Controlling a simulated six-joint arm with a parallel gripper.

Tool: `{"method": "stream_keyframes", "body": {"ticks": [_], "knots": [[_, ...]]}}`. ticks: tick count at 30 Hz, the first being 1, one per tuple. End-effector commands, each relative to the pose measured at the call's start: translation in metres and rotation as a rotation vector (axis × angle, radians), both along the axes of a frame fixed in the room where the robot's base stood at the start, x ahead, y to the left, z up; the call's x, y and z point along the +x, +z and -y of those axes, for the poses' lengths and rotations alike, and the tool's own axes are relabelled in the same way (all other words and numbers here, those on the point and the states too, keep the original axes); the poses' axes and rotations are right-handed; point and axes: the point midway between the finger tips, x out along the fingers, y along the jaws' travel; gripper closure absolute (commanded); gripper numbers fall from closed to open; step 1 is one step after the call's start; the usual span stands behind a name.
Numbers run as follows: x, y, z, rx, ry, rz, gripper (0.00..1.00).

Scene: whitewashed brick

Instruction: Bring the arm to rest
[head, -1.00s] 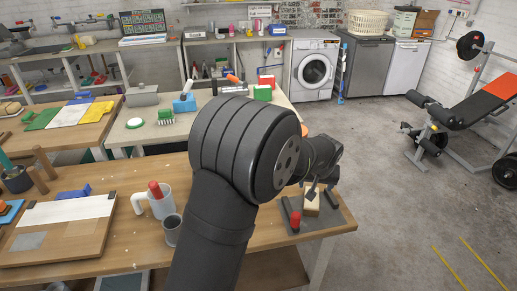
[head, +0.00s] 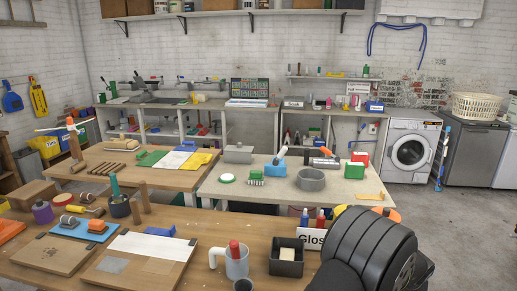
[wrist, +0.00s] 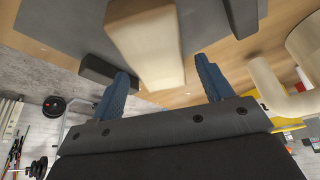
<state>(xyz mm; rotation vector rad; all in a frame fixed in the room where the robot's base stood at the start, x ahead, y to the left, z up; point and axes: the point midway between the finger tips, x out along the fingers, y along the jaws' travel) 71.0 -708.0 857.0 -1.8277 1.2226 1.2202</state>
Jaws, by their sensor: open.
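My gripper (wrist: 162,68) shows in the wrist view, its two blue fingers apart and nothing gripped between them. A cream block (wrist: 148,42) lies beyond the fingertips, in line with the gap, on a dark grey mat (wrist: 60,22). I cannot tell how far the fingertips are from the block. In the head view only a thick black part of my arm (head: 365,250) shows at the lower right; the gripper is outside that picture.
The front bench holds a white mug (head: 217,258) with a red item, a black box (head: 286,268) holding a pale block, a Gloss sign (head: 312,238) and a white-topped board (head: 140,262). A grey table (head: 330,199) stands behind. Floor at right is clear.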

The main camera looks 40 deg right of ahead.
Motion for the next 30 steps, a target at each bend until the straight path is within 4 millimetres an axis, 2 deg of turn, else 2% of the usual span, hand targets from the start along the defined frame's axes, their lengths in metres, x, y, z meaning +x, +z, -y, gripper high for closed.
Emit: {"method": "stream_keyframes", "body": {"ticks": [4, 14, 21, 24, 30], "knots": [[0.0, 0.005, 0.0, 0.001, 0.0, 0.0, 0.28], [0.0, 0.003, -0.001, 0.002, 0.0, -0.001, 0.28], [0.0, -0.023, -0.001, 0.003, 0.0, -0.001, 0.28], [-0.003, 0.0, -0.007, -0.001, 0.0, 0.0, 0.28], [-0.008, 0.032, -0.019, -0.001, 0.0, 0.0, 0.28]]}}
